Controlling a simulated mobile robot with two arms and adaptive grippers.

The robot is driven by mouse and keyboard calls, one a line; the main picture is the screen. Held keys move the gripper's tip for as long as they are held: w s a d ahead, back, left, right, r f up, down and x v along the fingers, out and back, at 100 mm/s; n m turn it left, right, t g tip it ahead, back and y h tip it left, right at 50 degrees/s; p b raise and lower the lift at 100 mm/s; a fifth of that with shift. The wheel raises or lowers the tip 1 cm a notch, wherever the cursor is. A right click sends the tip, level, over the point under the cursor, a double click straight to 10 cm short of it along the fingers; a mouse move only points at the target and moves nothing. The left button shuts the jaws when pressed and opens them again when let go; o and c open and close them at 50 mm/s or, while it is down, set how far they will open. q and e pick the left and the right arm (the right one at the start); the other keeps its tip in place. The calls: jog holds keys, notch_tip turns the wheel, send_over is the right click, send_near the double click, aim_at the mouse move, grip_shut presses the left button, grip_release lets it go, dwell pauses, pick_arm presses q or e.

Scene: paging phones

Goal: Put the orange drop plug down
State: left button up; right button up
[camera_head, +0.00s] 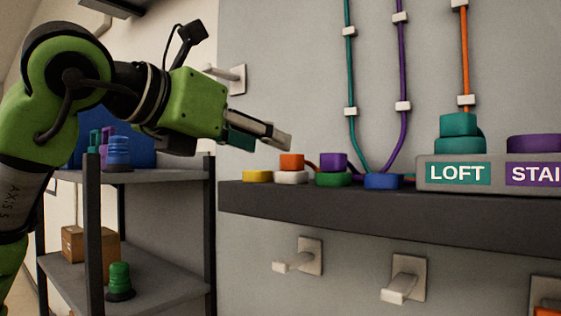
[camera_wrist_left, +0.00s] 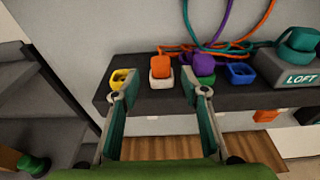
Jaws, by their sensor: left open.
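The orange drop plug (camera_head: 292,161) sits on a white socket (camera_head: 291,177) near the left end of the dark shelf. In the left wrist view the orange plug (camera_wrist_left: 162,74) shows above the white socket (camera_wrist_left: 161,85), ahead of my fingers and between them. My left gripper (camera_head: 280,138) is open and empty, above and to the left of the plug, apart from it. In the left wrist view its two fingers (camera_wrist_left: 158,95) are spread wide. A purple plug (camera_head: 333,161) sits on a green socket (camera_head: 333,180) just to the right. My right gripper is not in view.
A yellow socket (camera_head: 258,176) is left of the white one and a blue socket (camera_head: 383,181) is further right. A grey LOFT block (camera_head: 430,182) carries a teal plug (camera_head: 458,125). Wall pegs (camera_head: 405,280) stick out below the dark shelf (camera_head: 300,202). A rack (camera_head: 150,176) stands at left.

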pick_arm(q)
jog(key=shift+b+v, duration=0.3)
jog(key=shift+v, duration=1.35)
